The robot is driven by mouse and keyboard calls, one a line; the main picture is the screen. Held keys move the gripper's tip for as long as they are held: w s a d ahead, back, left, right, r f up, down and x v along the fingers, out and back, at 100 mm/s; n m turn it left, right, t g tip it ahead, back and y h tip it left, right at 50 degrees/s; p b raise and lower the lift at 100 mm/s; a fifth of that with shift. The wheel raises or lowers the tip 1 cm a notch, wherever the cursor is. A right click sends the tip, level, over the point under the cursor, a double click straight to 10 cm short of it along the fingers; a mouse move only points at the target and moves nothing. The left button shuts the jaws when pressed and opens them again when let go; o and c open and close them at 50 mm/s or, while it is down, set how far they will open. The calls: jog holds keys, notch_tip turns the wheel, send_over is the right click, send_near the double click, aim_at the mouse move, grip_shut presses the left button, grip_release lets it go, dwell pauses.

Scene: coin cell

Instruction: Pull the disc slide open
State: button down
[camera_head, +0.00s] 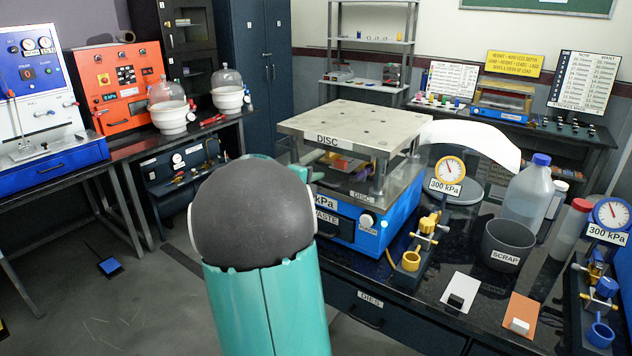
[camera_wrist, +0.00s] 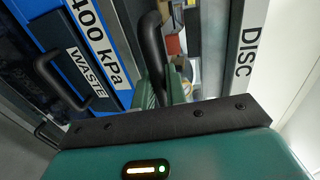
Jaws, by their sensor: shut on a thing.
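The press stands on the dark bench in the head view, with a blue base (camera_head: 372,240), a thick top plate (camera_head: 345,113) labelled DISC, and a lower grey plate with a smaller DISC label (camera_head: 362,197). In the wrist view a black bar handle (camera_wrist: 152,38) sticks out in front of the gap between the blue front and the top plate. My gripper (camera_wrist: 160,92) is shut on this handle, with green fingers either side of it. My arm hides most of the gripper and handle in the head view. How far the slide stands out cannot be told.
A WASTE drawer with its own black handle (camera_wrist: 60,80) sits beside my gripper in the wrist view. Right of the press stand a gauge (camera_head: 450,170), a yellow fitting (camera_head: 411,261), a SCRAP bin (camera_head: 507,252) and a bottle (camera_head: 527,192). Floor at left is mostly clear.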

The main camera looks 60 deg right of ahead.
jog(key=f+v, duration=0.2)
jog(key=v, duration=0.9)
jog(key=a+f+v, duration=0.1)
jog(key=f+v, duration=0.1)
jog(key=v, duration=0.9)
jog(key=shift+f, duration=0.3)
jog(key=shift+w, duration=0.1)
jog(key=c, duration=1.5)
grip_release()
jog(key=shift+a, duration=0.1)
jog(key=v, duration=1.3)
jog(key=shift+a, duration=0.35)
jog(key=shift+w+r, duration=0.1)
